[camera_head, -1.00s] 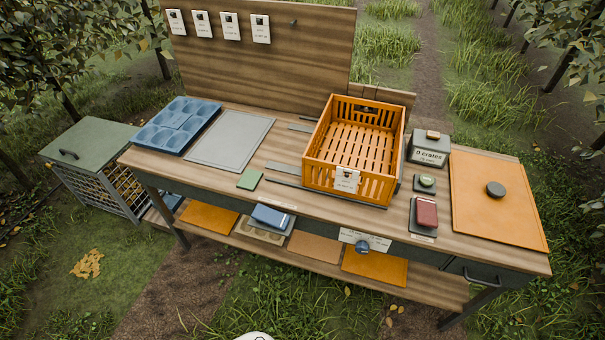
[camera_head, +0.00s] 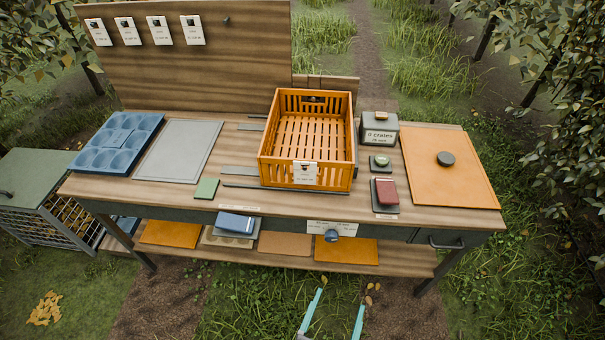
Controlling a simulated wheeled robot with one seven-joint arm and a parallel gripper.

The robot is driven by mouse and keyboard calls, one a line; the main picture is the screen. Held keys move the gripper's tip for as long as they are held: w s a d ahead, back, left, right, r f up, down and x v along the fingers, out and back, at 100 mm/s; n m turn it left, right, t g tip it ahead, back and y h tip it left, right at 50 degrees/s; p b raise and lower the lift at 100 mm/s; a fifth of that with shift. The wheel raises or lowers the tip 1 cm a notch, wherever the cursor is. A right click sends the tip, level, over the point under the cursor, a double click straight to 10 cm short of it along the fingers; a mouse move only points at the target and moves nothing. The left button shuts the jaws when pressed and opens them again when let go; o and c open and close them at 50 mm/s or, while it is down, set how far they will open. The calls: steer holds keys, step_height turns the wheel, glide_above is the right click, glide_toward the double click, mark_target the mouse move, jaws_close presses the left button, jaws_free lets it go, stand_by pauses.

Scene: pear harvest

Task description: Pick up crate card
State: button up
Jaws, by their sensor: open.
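The orange slatted crate (camera_head: 353,150) stands on the wooden bench, right of its middle, and looks empty. A white card (camera_head: 305,173) with small dark print hangs on the crate's front wall. More white cards (camera_head: 160,31) hang in a row on the upright back board, with a bare peg to their right. Which card is the crate card is not labelled legibly; the one on the crate fits the name. My gripper (camera_head: 340,299) shows at the bottom edge as two teal fingers, apart and empty. It is in front of the bench, well away from the card.
Right of the crate are a grey box (camera_head: 379,133) reading "0 crates", a green button (camera_head: 381,163), a red block (camera_head: 387,191) and an orange board (camera_head: 460,180). Left are a grey mat (camera_head: 180,150) and a blue tray (camera_head: 117,142). A knob (camera_head: 331,235) sticks out in front.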

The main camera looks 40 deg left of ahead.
steer(key=w+a+r+n+y, duration=0.2)
steer(key=w+a+y, duration=0.1)
steer(key=w+a, duration=0.55)
steer(key=n+y, duration=0.2)
glide_toward(305, 175)
steer(key=shift+g, duration=0.4)
steer(key=shift+x, duration=3.7)
steer(key=shift+d+r, duration=0.1)
steer(key=shift+r, duration=0.1)
steer(key=shift+c, duration=0.3)
steer(key=c, duration=1.1)
